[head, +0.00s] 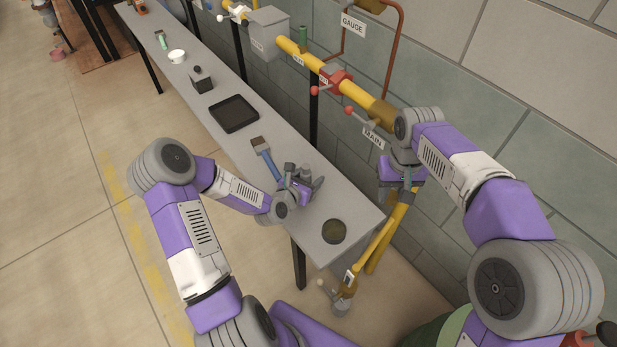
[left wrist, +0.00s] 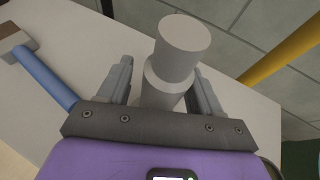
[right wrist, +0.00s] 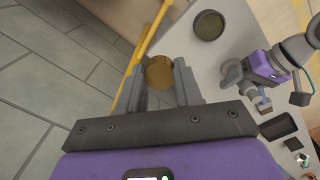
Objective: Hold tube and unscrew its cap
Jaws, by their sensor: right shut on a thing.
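A grey stepped tube (left wrist: 168,80) with a narrower cylinder on top stands in the left wrist view between the fingers of my left gripper (left wrist: 160,88). The fingers are spread on either side of it, and a gap shows on its left. In the head view my left gripper (head: 300,180) is low over the bench, with the grey tube (head: 307,170) at it. My right gripper (head: 398,193) is right of the bench end, pointing down. In the right wrist view, its fingers (right wrist: 160,88) are shut on a round brass-coloured piece (right wrist: 159,72). I cannot tell whether this is the tube's cap.
The long grey bench (head: 355,205) carries a blue-handled brush (head: 264,154), a black tray (head: 234,113) and a dark round dish (head: 334,231). Yellow pipes with red fittings (head: 335,80) run along the wall, and one yellow pipe (head: 385,240) passes below my right gripper.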

